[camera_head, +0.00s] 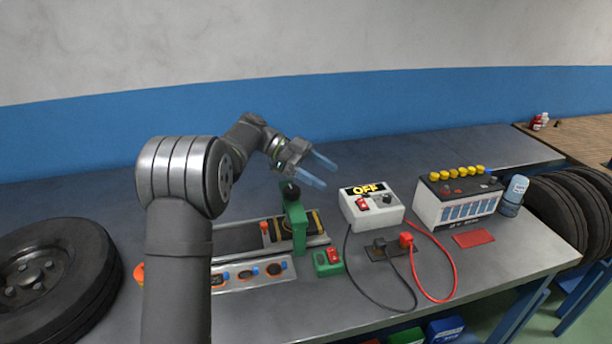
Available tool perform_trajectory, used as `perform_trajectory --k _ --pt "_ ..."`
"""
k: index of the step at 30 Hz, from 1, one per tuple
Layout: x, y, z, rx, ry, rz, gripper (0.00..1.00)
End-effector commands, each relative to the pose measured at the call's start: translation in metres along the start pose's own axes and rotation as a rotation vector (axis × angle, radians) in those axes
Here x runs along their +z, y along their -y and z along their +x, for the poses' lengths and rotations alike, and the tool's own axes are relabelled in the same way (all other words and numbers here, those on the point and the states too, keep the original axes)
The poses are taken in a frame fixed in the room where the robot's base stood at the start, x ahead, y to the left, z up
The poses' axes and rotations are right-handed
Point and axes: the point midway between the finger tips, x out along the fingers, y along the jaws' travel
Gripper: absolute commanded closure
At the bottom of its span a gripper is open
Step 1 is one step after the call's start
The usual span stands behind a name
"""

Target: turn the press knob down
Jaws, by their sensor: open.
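A green press (296,217) stands upright on the bench near the middle of the head view. A dark knob (289,189) sits at its top; its exact setting is too small to tell. My gripper (318,171) is open, with two bluish fingers pointing right and slightly down. It appears in the air above and just right of the press, and nothing shows between the fingers. A yellow-and-black striped plate (313,222) lies at the press's base. A small green box with a red switch (328,261) sits in front of the press.
A white "OFF" box (372,208), a battery (457,203) with yellow caps, and a blue bottle (514,194) stand to the right. Black and red cables (450,262) loop across the bench. A tray (253,274) lies front left. A wheel (50,280) is far left.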

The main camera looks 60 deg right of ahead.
Motion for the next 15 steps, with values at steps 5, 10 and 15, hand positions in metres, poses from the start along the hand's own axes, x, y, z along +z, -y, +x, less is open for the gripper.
perform_trajectory --k 5,10,15 --pt "-0.015 -0.005 0.011 0.001 0.0 0.001 0.33" --pt "-0.019 -0.006 0.013 0.0 -0.001 0.0 0.33" --pt "-0.018 -0.006 0.013 0.0 0.0 -0.001 0.33"
